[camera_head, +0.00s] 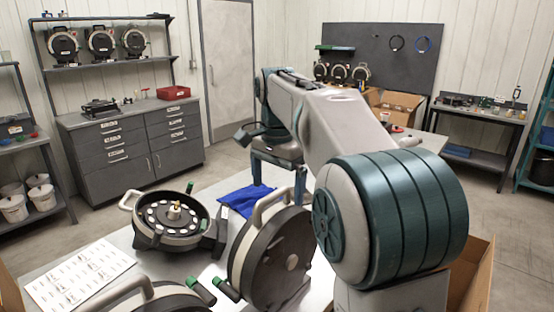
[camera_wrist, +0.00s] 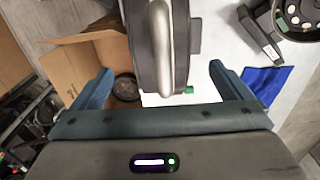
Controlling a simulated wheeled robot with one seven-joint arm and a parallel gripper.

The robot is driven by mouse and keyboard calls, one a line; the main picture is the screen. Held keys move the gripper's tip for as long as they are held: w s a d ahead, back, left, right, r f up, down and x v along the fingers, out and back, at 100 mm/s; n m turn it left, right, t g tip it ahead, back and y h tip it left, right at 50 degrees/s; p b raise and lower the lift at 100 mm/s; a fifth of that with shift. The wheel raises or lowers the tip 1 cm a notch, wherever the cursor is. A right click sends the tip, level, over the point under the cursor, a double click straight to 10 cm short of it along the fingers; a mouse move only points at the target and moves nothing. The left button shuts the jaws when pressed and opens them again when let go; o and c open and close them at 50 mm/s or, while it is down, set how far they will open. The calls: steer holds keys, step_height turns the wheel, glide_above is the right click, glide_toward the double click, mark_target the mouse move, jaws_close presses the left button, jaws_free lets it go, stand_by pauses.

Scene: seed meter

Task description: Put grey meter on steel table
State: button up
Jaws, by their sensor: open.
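A round meter (camera_head: 272,255) with a dark face, light grey rim and grey handle stands upright on the pale table (camera_head: 222,270). Other meters on this table have similar grey rims, so I cannot tell for certain which is the grey meter. My gripper (camera_head: 278,187) is open and empty, pointing down behind the upright meter in the head view. In the wrist view, my gripper (camera_wrist: 160,75) has its fingers wide apart, with a handled meter (camera_wrist: 178,45) seen edge-on between and beyond them. I cannot tell whether the pale table is the steel table.
An opened meter (camera_head: 172,220) lies at left; another (camera_head: 165,300) is cut off at the bottom. A blue cloth (camera_head: 245,199) and printed sheet (camera_head: 80,275) lie flat. A cardboard box (camera_head: 478,270) is at right. Behind are a drawer cabinet (camera_head: 130,140) and a bench (camera_head: 480,114).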

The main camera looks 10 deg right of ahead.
step_height(320, 180, up, 7)
steer(key=shift+r+p, duration=0.15)
steer(key=shift+p, duration=0.2)
steer(key=s+f+n+t, duration=0.3)
steer(key=s+f+n, duration=0.7)
steer(key=s+f, duration=1.1)
steer(key=shift+s+d+n+t, duration=0.3)
steer(key=shift+s+d+n, duration=0.15)
steer(key=shift+s, duration=0.25)
